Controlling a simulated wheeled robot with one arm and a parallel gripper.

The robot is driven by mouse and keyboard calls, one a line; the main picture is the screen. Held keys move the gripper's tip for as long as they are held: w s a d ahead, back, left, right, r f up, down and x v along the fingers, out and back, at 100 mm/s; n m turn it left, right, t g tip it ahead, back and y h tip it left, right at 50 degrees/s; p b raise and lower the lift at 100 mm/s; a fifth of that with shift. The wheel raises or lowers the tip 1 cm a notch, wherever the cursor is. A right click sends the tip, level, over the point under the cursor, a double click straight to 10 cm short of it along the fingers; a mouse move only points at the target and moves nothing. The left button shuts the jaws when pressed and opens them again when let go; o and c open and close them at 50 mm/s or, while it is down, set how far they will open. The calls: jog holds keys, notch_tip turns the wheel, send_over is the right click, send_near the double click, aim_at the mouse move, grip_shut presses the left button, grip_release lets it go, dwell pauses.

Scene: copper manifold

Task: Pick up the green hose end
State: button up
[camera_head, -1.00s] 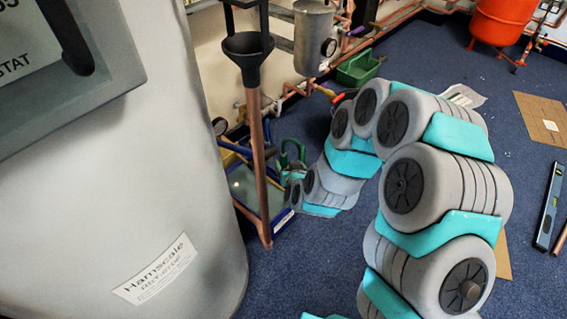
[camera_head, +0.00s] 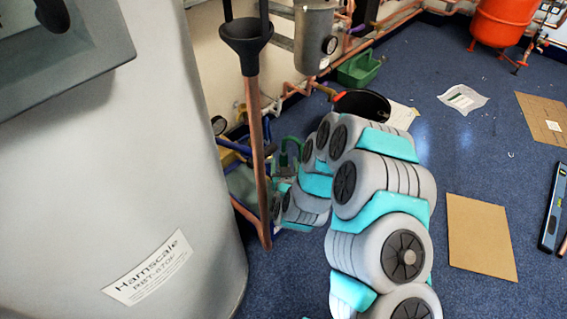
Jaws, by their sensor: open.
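The green hose (camera_head: 292,139) shows as a small arch beside the copper pipe, behind the far end of my arm. Its lower part and its end are hard to make out behind the arm. My gripper (camera_head: 274,206) is at the low far end of the arm, close to the blue-edged tray and just right of the copper pipe. It is open, but its fingers are small and mostly hidden. I cannot tell whether it touches the hose.
A copper pipe with a black funnel (camera_head: 246,45) stands between the large grey cylinder (camera_head: 190,180) and my arm. A green caddy (camera_head: 358,68), black round pan (camera_head: 362,103) and cardboard sheet (camera_head: 480,235) lie beyond or right of my arm.

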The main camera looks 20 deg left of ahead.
aim_at(284, 155)
jog(key=shift+x, duration=3.15)
grip_shut()
